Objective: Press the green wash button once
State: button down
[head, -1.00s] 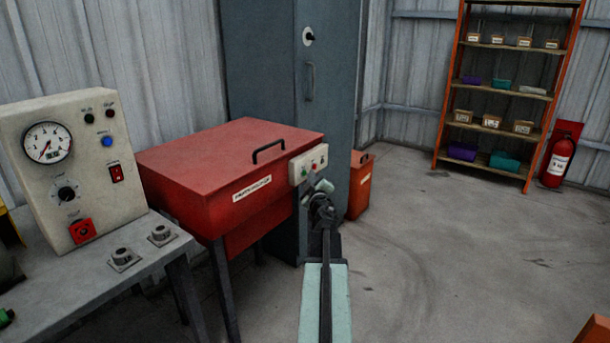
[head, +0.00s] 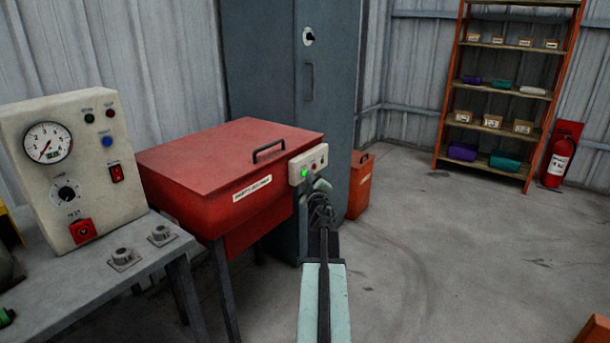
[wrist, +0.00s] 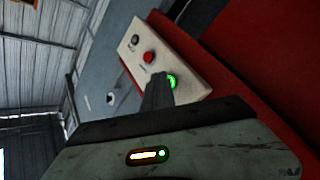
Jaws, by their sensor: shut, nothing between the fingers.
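The green wash button (head: 304,173) is lit bright green on a cream control box (head: 296,165) at the right end of the red parts washer (head: 215,160). In the wrist view the green button (wrist: 172,82) glows just beyond my fingertips and is partly covered by them. My gripper (head: 320,186) is shut and empty, its tips at or very close to the button. In the wrist view my gripper (wrist: 158,85) points at the box face. Whether the tips touch the button I cannot tell. A red button (wrist: 149,57) and a dark knob (wrist: 135,39) sit beside it.
A grey cabinet (head: 275,70) stands behind the washer. An orange bin (head: 360,187) is right of the box. A bench with a gauge panel (head: 70,160) is at left. A shelf rack (head: 510,90) and extinguisher (head: 558,162) are far right.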

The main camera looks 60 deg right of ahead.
jog(key=shift+s, duration=0.85)
jog(key=s, duration=0.5)
dwell(0.9)
